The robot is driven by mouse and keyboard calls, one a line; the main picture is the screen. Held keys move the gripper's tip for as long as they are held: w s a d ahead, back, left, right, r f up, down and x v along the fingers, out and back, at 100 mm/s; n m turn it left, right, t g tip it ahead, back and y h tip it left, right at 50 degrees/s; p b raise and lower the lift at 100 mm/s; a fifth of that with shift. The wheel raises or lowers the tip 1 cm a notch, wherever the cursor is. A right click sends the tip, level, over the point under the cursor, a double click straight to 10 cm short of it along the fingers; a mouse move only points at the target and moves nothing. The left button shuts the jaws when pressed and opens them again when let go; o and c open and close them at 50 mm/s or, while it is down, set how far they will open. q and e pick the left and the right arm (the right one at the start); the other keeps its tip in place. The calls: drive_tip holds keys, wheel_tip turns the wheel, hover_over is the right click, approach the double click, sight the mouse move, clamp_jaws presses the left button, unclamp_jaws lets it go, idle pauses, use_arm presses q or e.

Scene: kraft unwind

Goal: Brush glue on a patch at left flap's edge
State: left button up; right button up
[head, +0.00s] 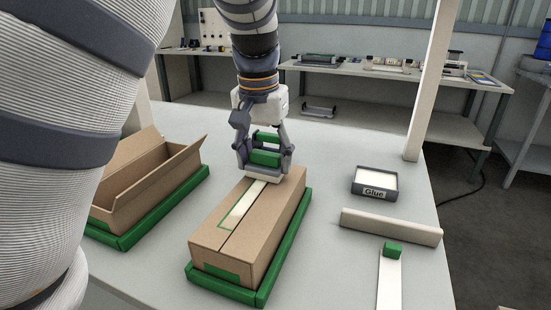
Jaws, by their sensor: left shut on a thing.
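A closed brown carton (275,221) lies in a green frame (224,289) on the table. A narrow green outline with a white strip (243,204) marks the patch along the seam on its top. My left gripper (264,163) is shut on a green-handled tool (265,157), apparently the glue brush, above the far end of the carton. The fingers hide part of the tool, and I cannot tell whether its lower end touches the carton. The glue tray (375,192), dark-walled and labelled "Glue", holds a white fill at the right. My right gripper is not in view.
An open carton (150,185) stands in another green frame (143,229) at the left. A beige bar (390,227) and a white strip with a green block (393,250) lie at the right. A white post (433,80) rises behind the glue tray.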

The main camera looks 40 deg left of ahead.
use_arm(q)
drive_tip(key=shift+w+a, duration=0.15)
drive_tip(key=shift+w, duration=0.25)
drive_tip(key=shift+r, duration=3)
drive_tip(key=shift+s+f, duration=0.15)
drive_tip(key=shift+f, duration=2.45)
drive_tip(key=shift+f, duration=0.5)
